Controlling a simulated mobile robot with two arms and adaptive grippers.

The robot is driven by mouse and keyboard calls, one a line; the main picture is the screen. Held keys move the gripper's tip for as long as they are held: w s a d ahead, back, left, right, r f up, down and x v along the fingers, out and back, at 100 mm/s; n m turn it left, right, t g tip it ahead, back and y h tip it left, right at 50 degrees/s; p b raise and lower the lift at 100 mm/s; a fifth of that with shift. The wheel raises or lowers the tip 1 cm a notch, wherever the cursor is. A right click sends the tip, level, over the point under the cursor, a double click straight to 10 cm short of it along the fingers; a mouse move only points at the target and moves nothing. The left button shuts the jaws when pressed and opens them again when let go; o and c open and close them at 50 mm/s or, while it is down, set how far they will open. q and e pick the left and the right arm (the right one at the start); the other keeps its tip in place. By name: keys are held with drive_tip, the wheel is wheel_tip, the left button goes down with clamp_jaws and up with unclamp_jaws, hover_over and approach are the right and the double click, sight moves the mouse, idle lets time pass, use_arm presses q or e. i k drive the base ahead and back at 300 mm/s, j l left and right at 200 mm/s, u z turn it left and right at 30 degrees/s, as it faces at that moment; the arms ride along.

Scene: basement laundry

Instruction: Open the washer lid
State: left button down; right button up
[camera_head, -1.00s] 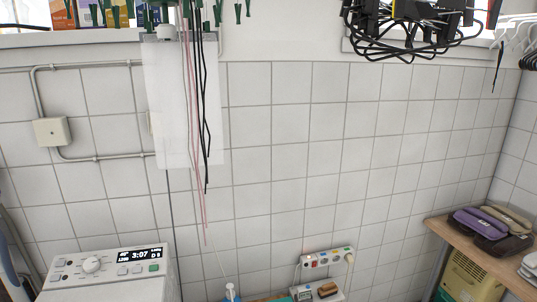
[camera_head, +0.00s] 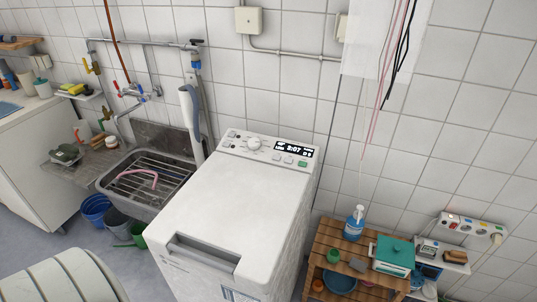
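A white top-loading washer (camera_head: 228,213) stands in the middle of the head view. Its lid (camera_head: 236,200) is down and flat, with a grey recessed handle (camera_head: 203,253) at the front edge. The control panel (camera_head: 268,148) at the back has a round dial, buttons and a lit display reading 3:07. Neither of my grippers shows in this view.
Left of the washer is a sink (camera_head: 150,172) with a metal rack, with buckets (camera_head: 97,209) on the floor below. Right of it stands a low wooden shelf (camera_head: 333,238) with a blue pump bottle (camera_head: 355,222) and a teal-topped box (camera_head: 394,254). A pale slatted round object (camera_head: 62,280) is at lower left.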

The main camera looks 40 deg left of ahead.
sight(234, 220)
drive_tip(key=k+l+u, duration=0.15)
drive_tip(key=l+u, duration=0.2)
drive_tip(key=u, duration=0.15)
drive_tip(key=k+l+u, duration=0.2)
drive_tip(key=u, duration=0.3)
drive_tip(key=k+l+u, duration=0.25)
drive_tip(key=u, duration=0.25)
